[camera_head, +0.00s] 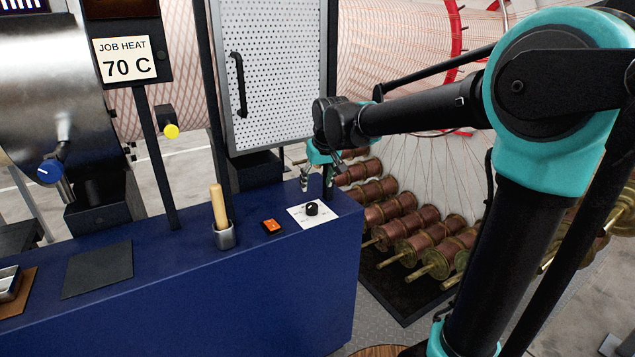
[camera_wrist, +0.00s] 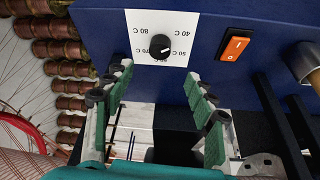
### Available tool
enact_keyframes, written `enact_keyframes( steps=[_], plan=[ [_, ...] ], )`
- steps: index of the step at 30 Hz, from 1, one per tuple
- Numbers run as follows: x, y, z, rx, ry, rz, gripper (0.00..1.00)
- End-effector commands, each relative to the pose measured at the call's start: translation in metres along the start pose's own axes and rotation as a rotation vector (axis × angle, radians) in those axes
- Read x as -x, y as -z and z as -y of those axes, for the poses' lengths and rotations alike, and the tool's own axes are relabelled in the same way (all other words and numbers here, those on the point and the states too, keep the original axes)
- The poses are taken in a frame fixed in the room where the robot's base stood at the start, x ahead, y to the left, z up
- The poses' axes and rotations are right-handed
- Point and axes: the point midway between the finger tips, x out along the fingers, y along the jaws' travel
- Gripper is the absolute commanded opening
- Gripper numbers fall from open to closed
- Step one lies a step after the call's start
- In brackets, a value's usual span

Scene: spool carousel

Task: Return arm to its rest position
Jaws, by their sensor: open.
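My gripper (camera_head: 316,182) is above the right end of the blue bench (camera_head: 290,275), close to the black dial knob (camera_head: 312,209) on its white scale card. My arm is stretched out from the right of the head view. In the wrist view my gripper (camera_wrist: 157,78) is open, its green-lined fingers spread with nothing between them. The knob (camera_wrist: 160,46) shows just past the fingertips, apart from them. The card around it reads 80 C, 40 C and 50 C, with one label partly hidden. The display sign (camera_head: 126,60) reads JOB HEAT 70 C.
An orange switch (camera_head: 272,226) and a metal cup (camera_head: 225,238) with a wooden-handled tool (camera_head: 218,205) stand left of the dial. A perforated door (camera_head: 272,75) rises behind. Rows of copper spools (camera_head: 405,220) lie right of the bench. A dark mat (camera_head: 98,270) lies further left.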

Motion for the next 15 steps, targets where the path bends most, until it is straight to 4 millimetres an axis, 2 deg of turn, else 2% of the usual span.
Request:
enact_keyframes(
  steps=[2,4,7,11,12,15],
  plan=[
    [-0.001,-0.004,-0.004,-0.006,-0.003,0.0,0.56],
    [-0.003,-0.017,-0.015,-0.023,-0.01,0.001,0.56],
    [-0.009,-0.054,-0.042,-0.069,-0.028,0.004,0.56],
    [-0.02,-0.13,-0.085,-0.157,-0.063,0.008,0.56],
    [-0.024,-0.156,-0.096,-0.185,-0.075,0.01,0.56],
    [-0.033,-0.219,-0.115,-0.253,-0.101,0.014,0.56]
  ],
)
